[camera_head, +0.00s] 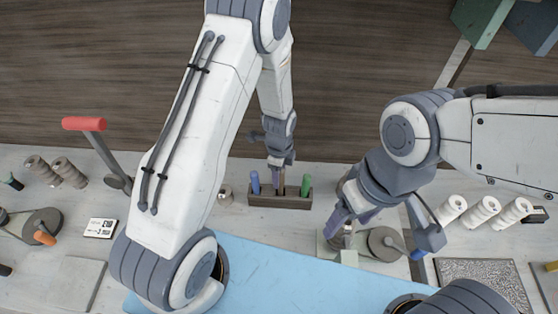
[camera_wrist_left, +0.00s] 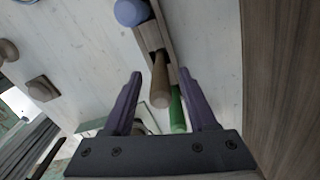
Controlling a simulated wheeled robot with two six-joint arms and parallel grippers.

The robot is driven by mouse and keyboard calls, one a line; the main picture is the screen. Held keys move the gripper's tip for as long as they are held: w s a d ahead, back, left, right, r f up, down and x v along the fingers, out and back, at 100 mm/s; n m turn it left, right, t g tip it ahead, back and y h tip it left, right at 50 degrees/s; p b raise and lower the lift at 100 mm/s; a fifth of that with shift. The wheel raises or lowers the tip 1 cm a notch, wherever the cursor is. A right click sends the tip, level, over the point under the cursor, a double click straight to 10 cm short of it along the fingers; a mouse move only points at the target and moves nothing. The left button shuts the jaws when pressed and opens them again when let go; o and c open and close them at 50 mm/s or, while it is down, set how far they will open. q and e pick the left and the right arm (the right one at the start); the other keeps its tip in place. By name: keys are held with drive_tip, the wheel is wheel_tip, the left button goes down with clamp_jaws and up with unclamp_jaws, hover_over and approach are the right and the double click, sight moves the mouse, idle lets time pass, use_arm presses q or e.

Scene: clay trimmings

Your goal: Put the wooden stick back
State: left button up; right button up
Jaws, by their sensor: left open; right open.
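A wooden stick (camera_wrist_left: 160,80) stands in a slot of the small wooden rack (camera_head: 280,202), between a blue-handled tool (camera_head: 255,183) and a green-handled tool (camera_head: 306,185). My left gripper (camera_head: 281,165) is just above the rack, over the stick. In the left wrist view its two fingers (camera_wrist_left: 160,85) are open, with the stick's rounded end showing between them; I cannot tell whether they touch it. In the head view the gripper partly hides the stick. My right gripper (camera_head: 385,232) is open, away to the right of the rack, above a grey round device.
The grey round device (camera_head: 383,243) with a handle stands below my right gripper. White spools (camera_head: 482,210) stand at the right, brown spools (camera_head: 68,172) at the left. A red-handled lever (camera_head: 84,124) rises at the left. A blue mat (camera_head: 300,275) covers the front.

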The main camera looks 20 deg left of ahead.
use_arm(q)
wheel_tip(320, 180, up, 9)
drive_tip(key=b, duration=0.2)
drive_tip(key=shift+f+b, duration=0.15)
drive_tip(key=shift+b, duration=0.25)
drive_tip(key=shift+r, duration=0.65)
drive_tip(key=s+d+r+n, duration=0.2)
drive_tip(key=s+r+n, duration=0.1)
drive_tip(key=s, duration=0.4)
drive_tip(key=s+d+r+n, duration=0.3)
drive_tip(key=s+r+n, duration=0.1)
drive_tip(key=s, duration=0.3)
drive_tip(key=s+d+r+n+h, duration=0.1)
drive_tip(key=s+d+r+n, duration=0.2)
drive_tip(key=s, duration=0.4)
drive_tip(key=shift+s+d+r+n, duration=0.2)
drive_tip(key=shift+s+r+n, duration=0.2)
drive_tip(key=shift+r+n, duration=0.4)
wheel_tip(320, 180, down, 10)
drive_tip(key=b, duration=1)
drive_tip(key=shift+r, duration=0.25)
